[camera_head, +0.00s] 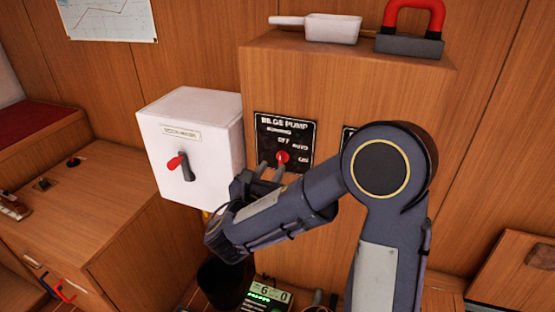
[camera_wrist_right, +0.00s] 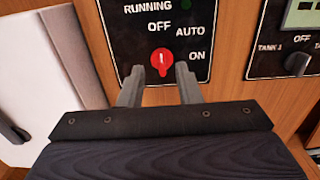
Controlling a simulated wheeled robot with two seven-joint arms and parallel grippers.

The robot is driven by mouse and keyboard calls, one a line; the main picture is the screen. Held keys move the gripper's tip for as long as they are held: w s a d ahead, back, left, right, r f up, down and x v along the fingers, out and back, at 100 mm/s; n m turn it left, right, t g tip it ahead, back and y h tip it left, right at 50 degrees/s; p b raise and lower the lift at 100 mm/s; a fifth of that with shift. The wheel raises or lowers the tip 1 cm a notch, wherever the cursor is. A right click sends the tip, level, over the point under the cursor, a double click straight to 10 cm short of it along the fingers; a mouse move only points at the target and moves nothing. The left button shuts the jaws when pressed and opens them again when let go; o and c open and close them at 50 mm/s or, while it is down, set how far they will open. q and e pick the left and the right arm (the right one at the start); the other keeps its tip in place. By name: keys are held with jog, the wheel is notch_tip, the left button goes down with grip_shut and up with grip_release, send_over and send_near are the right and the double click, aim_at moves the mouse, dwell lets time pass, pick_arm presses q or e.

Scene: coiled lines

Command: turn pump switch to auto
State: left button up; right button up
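The black bilge pump panel (camera_head: 297,131) is on the front of the wooden cabinet, lettered RUNNING, OFF, AUTO and ON. Its round red switch knob (camera_head: 283,157) also shows in the right wrist view (camera_wrist_right: 161,62). A pale mark on the knob appears to point up towards OFF. My right gripper (camera_head: 272,167) is close in front of the panel. In the right wrist view its two fingers (camera_wrist_right: 160,72) are apart, one to each side of the knob and slightly below it, with nothing between them. Contact with the knob cannot be told. My left gripper is not in view.
A white box (camera_head: 205,130) with a red-tipped lever stands left of the panel, near my right wrist. A tank gauge panel (camera_wrist_right: 290,45) is to the right. A white tray (camera_head: 333,28) and a red-handled padlock-like object (camera_head: 410,45) lie on the cabinet top.

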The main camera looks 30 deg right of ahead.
aim_at(280, 157)
jog(key=x, duration=0.5)
jog(key=shift+d+p, duration=0.1)
jog(key=shift+p, duration=0.25)
grip_shut()
